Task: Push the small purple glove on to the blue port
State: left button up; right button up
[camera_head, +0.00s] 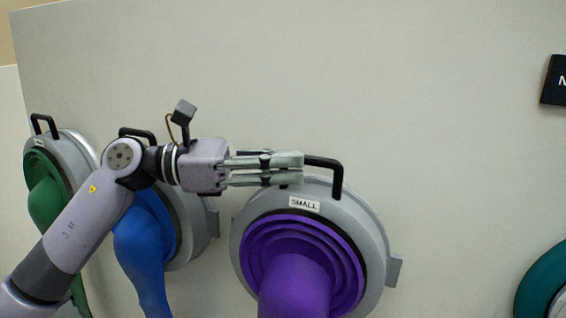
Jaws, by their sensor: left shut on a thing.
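The small purple glove (296,283) hangs from a grey ring (377,240) with a "SMALL" label and a black handle (337,177) on top. The ring is in front of the pale panel; I cannot tell whether it touches it. My left gripper (302,168) reaches in from the left, its fingers shut on the left part of this handle. The lower part of the glove is cut off by the bottom edge. No blue port can be made out; a blue glove (146,245) hangs on another grey ring to the left. My right gripper is not in view.
A green glove (46,205) on a grey ring is at the far left, partly behind my left arm. A teal round thing (535,287) is cut off at the lower right. A dark sign (554,82) is at the right edge. The upper panel (400,80) is bare.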

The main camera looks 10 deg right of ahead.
pick_arm(q)
jog(key=shift+w, duration=0.1)
grip_shut()
jog(key=shift+f, duration=0.1)
dwell(0.7)
jog(key=shift+s+a+r+b, duration=0.2)
jog(key=shift+s+b, duration=0.15)
jog(key=shift+b, duration=0.2)
jog(key=shift+s+a+r+b, duration=0.1)
jog(key=shift+s+a+b, duration=0.1)
jog(key=shift+s+a, duration=0.25)
jog(key=shift+s+a+r+b, duration=0.1)
jog(key=shift+s+a+b, duration=0.1)
jog(key=shift+s, duration=0.3)
jog(key=shift+s, duration=0.1)
jog(key=shift+s+a+b, duration=0.3)
jog(key=shift+s, duration=0.15)
